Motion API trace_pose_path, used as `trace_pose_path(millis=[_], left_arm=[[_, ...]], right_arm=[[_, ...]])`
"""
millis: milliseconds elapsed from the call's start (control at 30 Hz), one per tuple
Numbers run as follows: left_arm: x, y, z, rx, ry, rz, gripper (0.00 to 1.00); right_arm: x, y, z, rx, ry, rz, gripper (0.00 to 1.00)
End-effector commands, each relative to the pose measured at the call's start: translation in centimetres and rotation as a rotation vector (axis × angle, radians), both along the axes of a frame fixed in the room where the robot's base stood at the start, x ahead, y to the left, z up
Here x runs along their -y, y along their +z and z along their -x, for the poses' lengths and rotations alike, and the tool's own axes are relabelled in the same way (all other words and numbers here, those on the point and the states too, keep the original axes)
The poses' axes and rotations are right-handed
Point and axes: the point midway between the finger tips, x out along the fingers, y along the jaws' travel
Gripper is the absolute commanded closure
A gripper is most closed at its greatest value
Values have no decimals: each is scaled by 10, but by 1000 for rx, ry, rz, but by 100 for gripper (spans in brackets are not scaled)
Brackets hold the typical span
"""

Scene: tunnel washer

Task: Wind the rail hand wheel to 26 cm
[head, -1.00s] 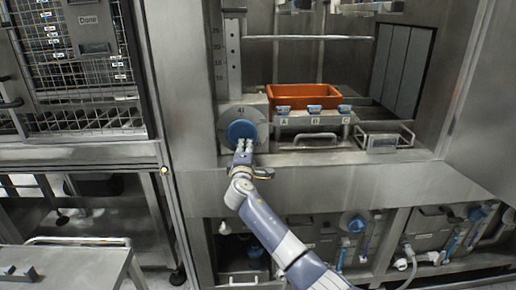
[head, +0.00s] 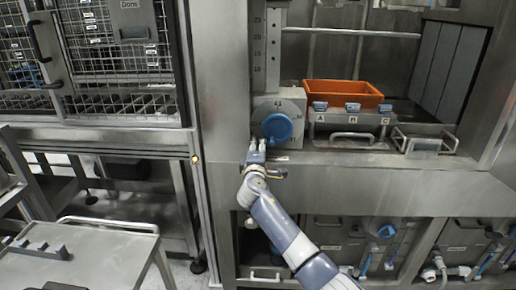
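The blue hand wheel (head: 277,128) sits on a grey dial plate (head: 290,103) with numbers around it, on the front of the machine. Above it stands an upright metal rail scale (head: 273,50) with marks such as 25, 20 and 15. No pointer reading can be made out. My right gripper (head: 257,146) is just below and left of the wheel, with its fingertips pointing up at the dial's lower edge. Its two fingers show a small gap with nothing visible between them. Whether it touches the plate cannot be told. My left gripper is not in view.
An orange bin (head: 343,94) stands right of the wheel, behind blue-handled parts marked A, B and C. A metal handle (head: 351,137) sticks out below them. A mesh cage (head: 105,45) and a metal cart (head: 90,255) are at left.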

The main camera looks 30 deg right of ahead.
Motion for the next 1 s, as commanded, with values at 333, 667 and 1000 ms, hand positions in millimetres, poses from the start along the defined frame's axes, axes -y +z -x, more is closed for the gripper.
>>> trace_pose_path(millis=[333,667,1000], left_arm=[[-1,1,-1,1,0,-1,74],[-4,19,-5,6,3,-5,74],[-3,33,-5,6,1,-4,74]], right_arm=[[6,4,3,4,-14,4,63],[-12,5,30,3,-11,2,63],[-30,4,57,3,-9,2,63]])
